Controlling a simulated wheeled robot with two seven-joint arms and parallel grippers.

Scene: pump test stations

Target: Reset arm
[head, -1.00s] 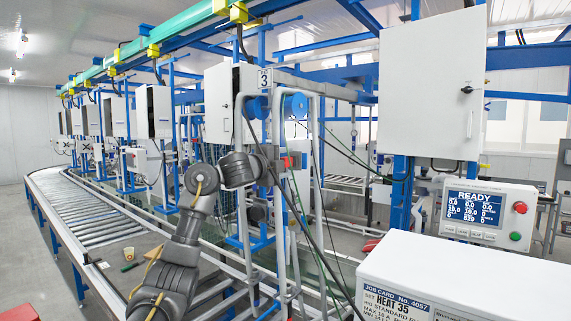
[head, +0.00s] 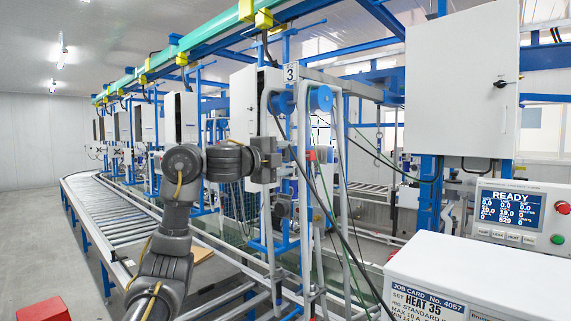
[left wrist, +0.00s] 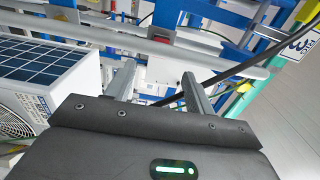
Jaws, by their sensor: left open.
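My left arm rises from the lower left in the head view. Its left gripper (head: 268,160) is in front of the grey tubular frame of station 3, beside a pale box there. In the left wrist view, the two fingers of the left gripper (left wrist: 158,88) stand apart with nothing held between them. Behind them are a pale box (left wrist: 165,70) and grey tubes; I cannot tell whether the fingers touch anything. My right gripper is in neither view.
A roller conveyor (head: 105,215) runs back along the left. A grey cabinet (head: 462,90), a control panel reading READY (head: 520,215) and a white unit with a job card (head: 480,270) stand at the right. Black cables (head: 325,205) hang close to the gripper. A red box (head: 43,310) is at lower left.

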